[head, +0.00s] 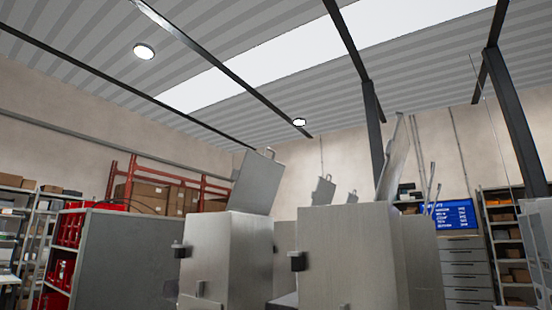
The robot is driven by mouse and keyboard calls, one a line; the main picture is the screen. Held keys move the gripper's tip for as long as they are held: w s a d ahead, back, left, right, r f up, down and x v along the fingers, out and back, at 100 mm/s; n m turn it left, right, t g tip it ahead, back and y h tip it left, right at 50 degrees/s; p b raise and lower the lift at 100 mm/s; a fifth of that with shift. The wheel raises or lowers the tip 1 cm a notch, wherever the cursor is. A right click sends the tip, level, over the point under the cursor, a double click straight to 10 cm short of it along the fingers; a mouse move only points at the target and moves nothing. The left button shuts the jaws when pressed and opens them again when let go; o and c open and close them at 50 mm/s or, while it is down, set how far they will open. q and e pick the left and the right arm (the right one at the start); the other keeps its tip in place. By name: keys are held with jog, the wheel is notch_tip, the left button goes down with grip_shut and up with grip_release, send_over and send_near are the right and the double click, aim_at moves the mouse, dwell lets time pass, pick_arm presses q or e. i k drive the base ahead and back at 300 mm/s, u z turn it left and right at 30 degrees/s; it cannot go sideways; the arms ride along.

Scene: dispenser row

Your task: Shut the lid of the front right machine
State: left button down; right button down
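Two large grey metal machines stand nearest in the head view. The right one (347,252) has its lid (393,162) raised, standing steeply and seen nearly edge-on at the top right of its body. The left one (222,258) also has its lid (256,182) raised and leaning back, with a small handle at its top edge. A dark fitting (297,261) sits on the right machine's left edge. The machines' lower parts are cut off by the frame. Neither of my grippers is in view.
Two smaller raised lids (323,190) (352,197) show farther back between the machines. A grey cabinet with red bins (125,258) stands at left. Shelves with boxes (513,250), drawers (466,268) and a blue sign (456,214) are at the right. The floor is out of view.

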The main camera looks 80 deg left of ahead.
aim_at(258, 181)
jog(key=z, duration=0.05)
jog(key=i, duration=0.8)
jog(key=u, duration=2.95)
